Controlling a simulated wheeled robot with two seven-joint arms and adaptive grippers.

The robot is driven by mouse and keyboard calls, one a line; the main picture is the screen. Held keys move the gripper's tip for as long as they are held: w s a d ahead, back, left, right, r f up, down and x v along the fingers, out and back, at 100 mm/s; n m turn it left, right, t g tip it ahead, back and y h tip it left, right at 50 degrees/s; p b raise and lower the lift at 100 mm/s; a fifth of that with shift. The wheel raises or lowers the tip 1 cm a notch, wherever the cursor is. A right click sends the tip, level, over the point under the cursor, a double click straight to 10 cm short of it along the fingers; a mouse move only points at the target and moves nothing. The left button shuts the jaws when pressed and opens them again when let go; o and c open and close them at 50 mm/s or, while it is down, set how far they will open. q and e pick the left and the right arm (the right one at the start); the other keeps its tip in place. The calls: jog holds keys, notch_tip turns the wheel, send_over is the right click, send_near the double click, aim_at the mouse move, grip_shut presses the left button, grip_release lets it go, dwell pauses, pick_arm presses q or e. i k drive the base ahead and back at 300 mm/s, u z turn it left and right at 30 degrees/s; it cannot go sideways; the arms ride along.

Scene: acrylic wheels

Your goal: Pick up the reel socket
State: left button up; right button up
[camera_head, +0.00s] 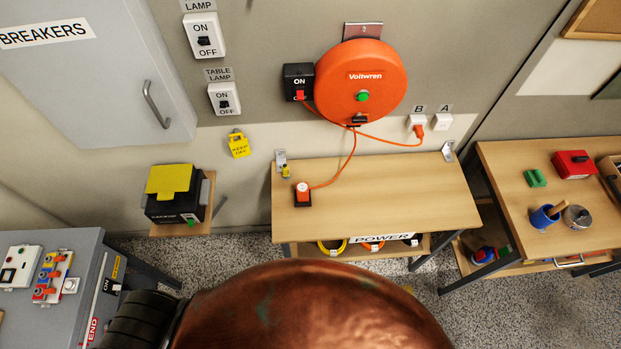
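The reel socket (303,193) is a small orange and black block at the end of an orange cable. It lies on the left part of the wooden bench top (400,188), with nothing touching it but its cable. The cable (348,165) runs up to the round orange reel (361,84) marked Voltwren on the wall. A second orange cable ends in a plug at wall outlet B (417,122). Neither of my grippers shows in the head view.
A black ON switch box (299,82) is beside the reel. A yellow-lidded black box (177,193) sits on a wall shelf at left. A tool bench (500,165) stands at right. A big copper-coloured rounded shape hides the bottom middle. The bench top around the socket is mostly clear.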

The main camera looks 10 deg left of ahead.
aim_at(301, 188)
jog(key=u, duration=2.25)
jog(key=k, duration=0.4)
jog(key=z, duration=0.6)
